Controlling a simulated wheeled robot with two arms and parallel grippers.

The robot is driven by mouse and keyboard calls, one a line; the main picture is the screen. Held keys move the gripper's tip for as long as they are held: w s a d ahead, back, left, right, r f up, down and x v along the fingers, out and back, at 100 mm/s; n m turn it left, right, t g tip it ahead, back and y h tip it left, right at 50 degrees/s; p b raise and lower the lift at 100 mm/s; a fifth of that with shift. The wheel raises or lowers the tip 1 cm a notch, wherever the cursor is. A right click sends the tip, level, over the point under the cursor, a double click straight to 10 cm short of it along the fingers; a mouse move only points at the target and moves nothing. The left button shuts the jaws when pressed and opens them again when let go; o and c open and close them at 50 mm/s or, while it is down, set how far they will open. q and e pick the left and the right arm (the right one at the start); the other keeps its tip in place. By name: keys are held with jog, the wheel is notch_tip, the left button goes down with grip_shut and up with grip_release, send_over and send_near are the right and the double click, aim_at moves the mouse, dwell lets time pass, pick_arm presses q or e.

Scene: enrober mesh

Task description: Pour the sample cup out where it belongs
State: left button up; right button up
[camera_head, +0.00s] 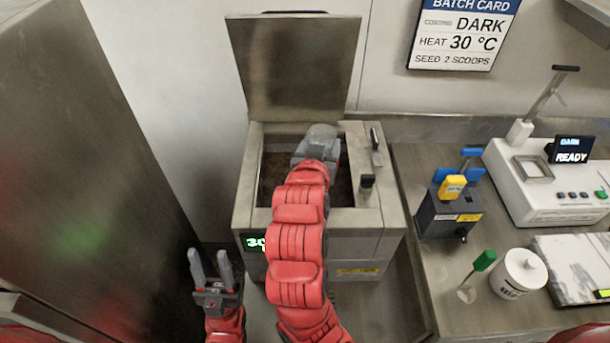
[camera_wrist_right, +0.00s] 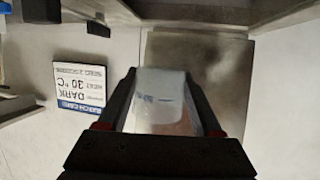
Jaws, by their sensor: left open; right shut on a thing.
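A pale, translucent sample cup (camera_wrist_right: 160,95) is between the fingers of my right gripper (camera_wrist_right: 163,103), which is shut on it. In the head view my right gripper (camera_head: 317,150) is over the open steel tank (camera_head: 247,185), near its back edge. The wrist view shows the batch card upside down, so this hand is rolled over. I cannot tell whether anything remains in the cup. Dark brown contents show inside the tank, partly hidden by my right arm. My left gripper (camera_head: 212,275) is open and empty, in front of the tank at the left.
The tank's raised lid (camera_head: 293,70) stands behind it. A batch card (camera_head: 463,35) reads DARK, 30 °C.

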aim_at(322, 127)
dwell(0.5)
jog(key=shift+r+p, duration=1.1)
jog(key=shift+r, duration=1.45)
jog(key=shift+f, duration=0.1)
